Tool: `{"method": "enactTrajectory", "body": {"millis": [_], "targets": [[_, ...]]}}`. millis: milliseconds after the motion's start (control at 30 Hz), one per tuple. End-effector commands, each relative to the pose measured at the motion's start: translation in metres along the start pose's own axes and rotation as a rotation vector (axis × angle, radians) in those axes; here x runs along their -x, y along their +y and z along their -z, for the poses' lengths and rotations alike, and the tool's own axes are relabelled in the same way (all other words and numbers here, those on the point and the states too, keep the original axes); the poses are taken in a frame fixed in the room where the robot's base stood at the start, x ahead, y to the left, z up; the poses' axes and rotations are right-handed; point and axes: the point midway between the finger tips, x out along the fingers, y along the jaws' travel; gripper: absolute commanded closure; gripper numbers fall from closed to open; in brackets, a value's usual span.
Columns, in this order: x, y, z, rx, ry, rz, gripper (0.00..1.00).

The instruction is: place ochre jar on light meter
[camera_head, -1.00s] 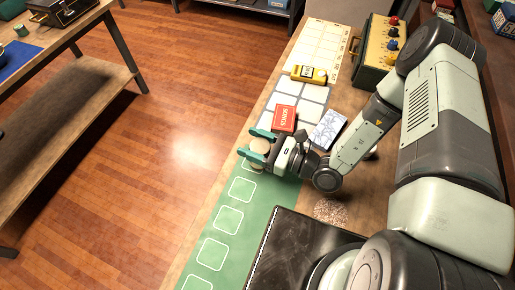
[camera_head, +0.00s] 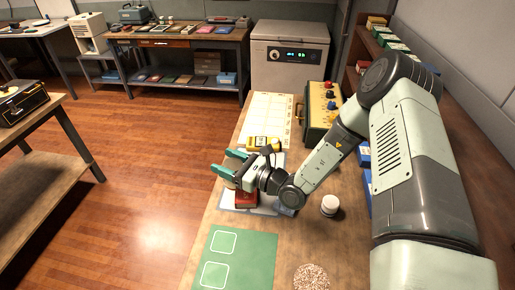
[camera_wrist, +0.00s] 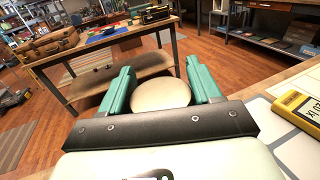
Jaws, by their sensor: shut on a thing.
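My gripper (camera_head: 226,163) has teal fingers and is shut on the ochre jar. In the wrist view the jar (camera_wrist: 160,94) shows as a round, pale tan top between the two fingers. In the head view the jar is mostly hidden by the fingers. The light meter (camera_head: 264,144) is a yellow device lying flat on the counter, just beyond and to the right of my gripper. It also shows at the right edge of the wrist view (camera_wrist: 302,106). The held jar is apart from the meter.
A red box (camera_head: 246,198) lies below my gripper. A white-lidded jar (camera_head: 329,205) stands to the right on the counter. The green mat (camera_head: 240,262) at the front has bare squares.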

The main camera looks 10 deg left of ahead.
Motion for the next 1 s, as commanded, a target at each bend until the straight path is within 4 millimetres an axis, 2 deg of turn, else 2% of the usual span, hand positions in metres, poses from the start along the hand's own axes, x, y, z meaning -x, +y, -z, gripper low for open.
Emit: {"method": "enactTrajectory", "body": {"millis": [33, 100, 300, 400, 500, 633, 700, 1000], "targets": [[-0.009, -0.027, -0.001, 0.006, -0.005, 0.056, 0.78], [-0.019, -0.065, -0.004, 0.007, -0.006, 0.136, 0.78], [-0.036, -0.167, -0.024, 0.006, -0.007, 0.364, 0.78], [-0.038, -0.207, -0.036, 0.006, -0.005, 0.458, 0.78], [-0.038, -0.237, -0.048, 0.005, -0.004, 0.529, 0.78], [-0.036, -0.260, -0.057, 0.004, -0.002, 0.584, 0.78], [-0.035, -0.265, -0.053, 0.001, 0.000, 0.598, 0.78], [-0.035, -0.267, -0.003, 0.001, 0.001, 0.603, 0.78]]}}
